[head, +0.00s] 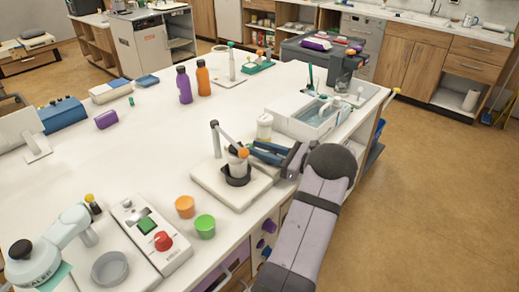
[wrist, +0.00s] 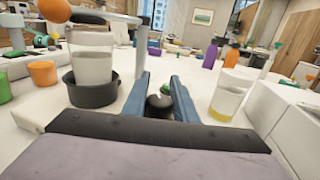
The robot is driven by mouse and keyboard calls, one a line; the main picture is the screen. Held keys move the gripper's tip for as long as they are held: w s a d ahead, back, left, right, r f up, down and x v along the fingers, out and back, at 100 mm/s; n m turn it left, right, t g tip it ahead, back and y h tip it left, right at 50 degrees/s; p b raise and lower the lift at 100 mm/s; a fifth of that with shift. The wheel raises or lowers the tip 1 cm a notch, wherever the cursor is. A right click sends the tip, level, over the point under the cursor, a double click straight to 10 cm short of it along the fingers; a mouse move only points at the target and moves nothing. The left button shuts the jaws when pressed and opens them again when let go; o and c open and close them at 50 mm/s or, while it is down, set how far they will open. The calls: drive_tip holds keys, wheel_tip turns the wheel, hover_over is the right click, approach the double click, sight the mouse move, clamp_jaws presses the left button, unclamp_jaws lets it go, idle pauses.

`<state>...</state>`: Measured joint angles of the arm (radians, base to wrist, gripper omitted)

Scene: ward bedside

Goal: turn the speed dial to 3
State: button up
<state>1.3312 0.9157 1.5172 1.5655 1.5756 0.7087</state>
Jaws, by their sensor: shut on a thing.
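My gripper (head: 268,152) has its blue fingers low at the back right of a white stirrer-like unit (head: 204,180). A beaker (wrist: 92,60) stands in a black bowl (wrist: 92,92) on the unit, left of the fingers. A white box (head: 128,218) at the front left carries a red knob (head: 163,241) and a green switch.
A metal post (head: 216,140) and an orange ball (head: 243,153) stand close to the fingers. A pale jar (head: 264,126) is just behind them. Orange (head: 185,206) and green (head: 204,226) cups stand in front left. A basin (head: 312,118) lies right. The table's middle is clear.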

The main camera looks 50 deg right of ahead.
drive_tip(key=m+h, duration=0.1)
drive_tip(key=h, duration=0.1)
drive_tip(key=d+m+h, duration=0.1)
drive_tip(key=m+h, duration=0.1)
drive_tip(key=h, duration=0.1)
drive_tip(key=shift+t+p, duration=0.3)
drive_tip(key=shift+p, duration=0.05)
drive_tip(key=shift+d+m+h+b, duration=0.3)
drive_tip(key=shift+m+h, duration=0.45)
drive_tip(key=shift+h, duration=0.35)
drive_tip(key=shift+d+m+h+b, duration=0.15)
drive_tip(key=shift+m+h+b, duration=0.1)
drive_tip(key=shift+m+h, duration=0.7)
drive_tip(key=shift+g+h, duration=0.25)
drive_tip(key=shift+g, duration=0.15)
drive_tip(key=o, duration=1)
drive_tip(key=shift+o, duration=0.2)
drive_tip(key=shift+s, duration=0.2)
drive_tip(key=shift+b+v, duration=0.75)
drive_tip(key=shift+v, duration=2.75)
